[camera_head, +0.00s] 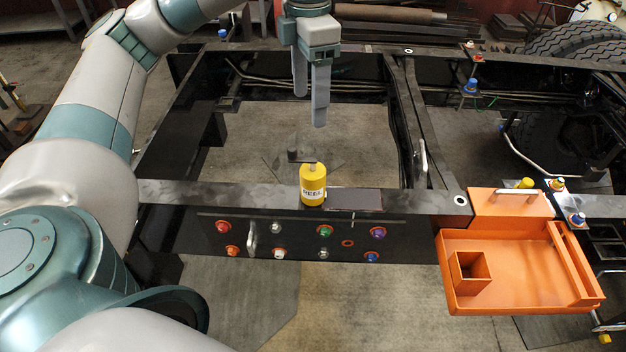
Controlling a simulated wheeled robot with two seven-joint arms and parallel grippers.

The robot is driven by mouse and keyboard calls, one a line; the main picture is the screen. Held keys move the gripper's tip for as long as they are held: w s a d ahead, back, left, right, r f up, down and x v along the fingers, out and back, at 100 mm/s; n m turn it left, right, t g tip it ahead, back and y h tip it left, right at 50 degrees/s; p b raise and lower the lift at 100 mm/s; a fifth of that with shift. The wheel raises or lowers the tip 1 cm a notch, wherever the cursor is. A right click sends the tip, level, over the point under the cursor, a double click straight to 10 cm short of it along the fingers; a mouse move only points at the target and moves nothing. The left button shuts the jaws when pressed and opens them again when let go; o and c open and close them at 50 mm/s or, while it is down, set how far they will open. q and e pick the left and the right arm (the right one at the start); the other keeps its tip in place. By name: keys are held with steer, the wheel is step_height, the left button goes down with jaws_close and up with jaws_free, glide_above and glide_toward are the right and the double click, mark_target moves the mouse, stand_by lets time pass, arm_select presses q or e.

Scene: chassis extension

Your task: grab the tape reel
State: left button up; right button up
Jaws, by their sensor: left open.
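My left arm comes in from the left and reaches across the top. My right gripper is not in view.
A dark flat plate (354,199) lies beside the reel on the beam. Coloured knobs (325,231) line the beam's front face. An orange tray (520,270) hangs at the right. A tyre (580,45) stands at the back right. Bare floor shows through the frame's opening.

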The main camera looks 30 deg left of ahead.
arm_select(q)
steer(key=p, duration=0.4)
glide_toward(311, 159)
step_height(311, 159, down, 6)
steer(key=shift+s+r, duration=0.1)
steer(key=shift+f, duration=0.3)
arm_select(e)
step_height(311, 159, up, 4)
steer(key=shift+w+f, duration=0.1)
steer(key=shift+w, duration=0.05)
